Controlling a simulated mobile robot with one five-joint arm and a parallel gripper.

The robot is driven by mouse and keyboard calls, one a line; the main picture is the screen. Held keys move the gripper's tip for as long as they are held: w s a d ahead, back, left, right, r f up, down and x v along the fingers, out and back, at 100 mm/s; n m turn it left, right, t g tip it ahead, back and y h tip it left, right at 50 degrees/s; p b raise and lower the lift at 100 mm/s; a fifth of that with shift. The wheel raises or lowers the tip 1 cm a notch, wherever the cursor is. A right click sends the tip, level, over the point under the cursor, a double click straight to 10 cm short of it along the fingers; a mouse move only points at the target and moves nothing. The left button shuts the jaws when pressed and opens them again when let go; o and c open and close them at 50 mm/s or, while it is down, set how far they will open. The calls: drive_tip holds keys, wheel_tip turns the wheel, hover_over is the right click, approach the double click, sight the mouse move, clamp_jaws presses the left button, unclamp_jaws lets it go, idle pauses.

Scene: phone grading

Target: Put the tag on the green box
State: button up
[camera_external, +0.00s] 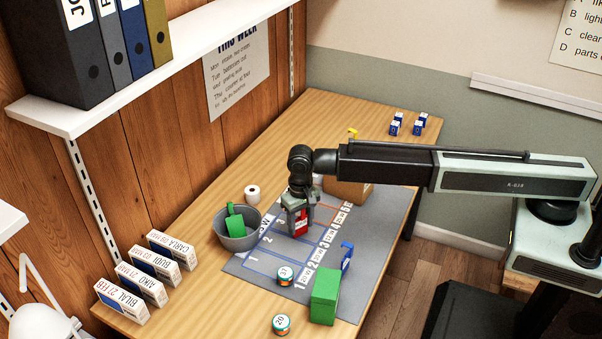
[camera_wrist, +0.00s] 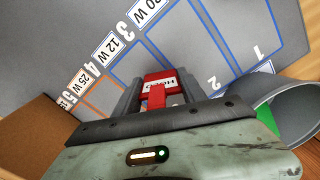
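The green box (camera_external: 324,297) stands upright at the front right corner of the grey mat (camera_external: 375,240). A red tag (camera_external: 300,222) with a white label sits between the fingers of my gripper (camera_external: 299,228). The tag also shows in the wrist view (camera_wrist: 158,79), with a dark finger on each side of it; the gripper looks shut on it. My gripper points down over the middle of the mat, behind and to the left of the green box and apart from it. Whether the tag touches the mat is hard to tell. The green box is out of the wrist view.
A grey bucket (camera_external: 237,242) with a green item in it stands left of my gripper. A blue piece (camera_external: 347,257) stands behind the green box. Two round tins (camera_external: 284,276) (camera_external: 281,324) are left of it. A brown box (camera_external: 349,192) sits behind my gripper. Several named cartons (camera_external: 130,301) line the left edge.

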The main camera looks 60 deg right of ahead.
sight(300, 217)
drive_tip(key=shift+c, duration=0.8)
drive_tip(key=shift+r+p, duration=0.6)
wheel_tip(300, 217, up, 3)
drive_tip(key=p, duration=0.3)
drive_tip(key=shift+r, duration=0.1)
drive_tip(key=s+d, duration=0.2)
drive_tip(key=s, duration=0.5)
drive_tip(key=s+d, duration=0.3)
drive_tip(key=s, duration=0.5)
drive_tip(key=shift+s+r+p, duration=0.15)
drive_tip(key=shift+r+p, duration=0.15)
drive_tip(key=shift+p, duration=0.1)
